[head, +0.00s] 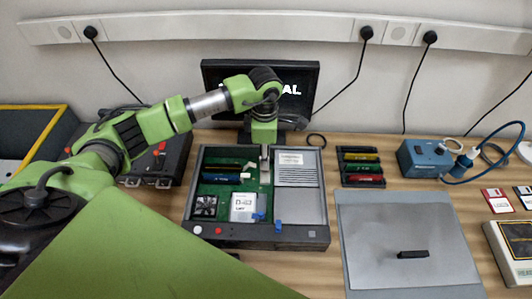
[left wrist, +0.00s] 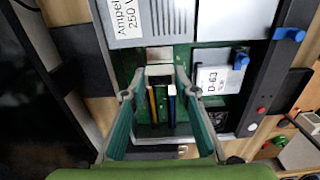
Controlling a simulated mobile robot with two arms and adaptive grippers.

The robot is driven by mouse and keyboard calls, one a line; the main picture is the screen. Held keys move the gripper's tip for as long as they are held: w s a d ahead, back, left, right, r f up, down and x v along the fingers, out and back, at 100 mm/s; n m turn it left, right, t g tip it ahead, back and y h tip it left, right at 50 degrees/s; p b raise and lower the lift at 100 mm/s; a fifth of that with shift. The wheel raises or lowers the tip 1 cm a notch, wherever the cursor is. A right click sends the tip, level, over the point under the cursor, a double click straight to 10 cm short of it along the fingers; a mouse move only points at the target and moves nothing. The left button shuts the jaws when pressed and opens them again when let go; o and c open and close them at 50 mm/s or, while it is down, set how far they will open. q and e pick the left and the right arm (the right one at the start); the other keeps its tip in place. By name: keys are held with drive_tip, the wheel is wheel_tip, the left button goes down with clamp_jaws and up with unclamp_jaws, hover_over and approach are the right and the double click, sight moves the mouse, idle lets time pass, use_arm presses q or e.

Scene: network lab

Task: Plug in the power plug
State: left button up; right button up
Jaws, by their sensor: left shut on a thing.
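The open computer case (head: 325,233) stands in the middle of the bench, with a green board inside. My left gripper (head: 265,178) reaches down into it beside the labelled power supply (head: 297,165). In the left wrist view my left gripper (left wrist: 161,72) is shut on a small pale block between its fingertips, which seems to be the power plug (left wrist: 160,70). The block is close to the board, near the upright memory sticks (left wrist: 162,103). I cannot tell whether it touches a socket. A white connector (head: 246,176) shows left of the gripper. My right gripper is out of view.
A grey panel with a black handle (head: 367,215) lies to the right of the case. A rack of coloured modules (head: 361,157) and a blue box (head: 425,160) with a cable stand behind it. A monitor (head: 225,75) stands at the back. Bare bench separates case and panel.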

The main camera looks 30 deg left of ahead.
use_arm(q)
wheel_tip(320, 180, down, 4)
drive_tip(key=shift+b, duration=1.05)
drive_tip(key=shift+f+b, duration=0.95)
drive_tip(key=shift+f, duration=0.1)
drive_tip(key=shift+b, duration=0.55)
drive_tip(key=shift+f+b, duration=0.3)
drive_tip(key=shift+b, duration=0.1)
idle(0.6)
idle(0.8)
drive_tip(key=shift+o, duration=0.2)
drive_tip(key=shift+f+b, duration=0.45)
drive_tip(key=shift+b, duration=0.2)
drive_tip(key=shift+c, duration=0.2)
drive_tip(key=o, duration=1.2)
drive_tip(key=shift+o, duration=0.2)
drive_tip(key=shift+r, duration=0.15)
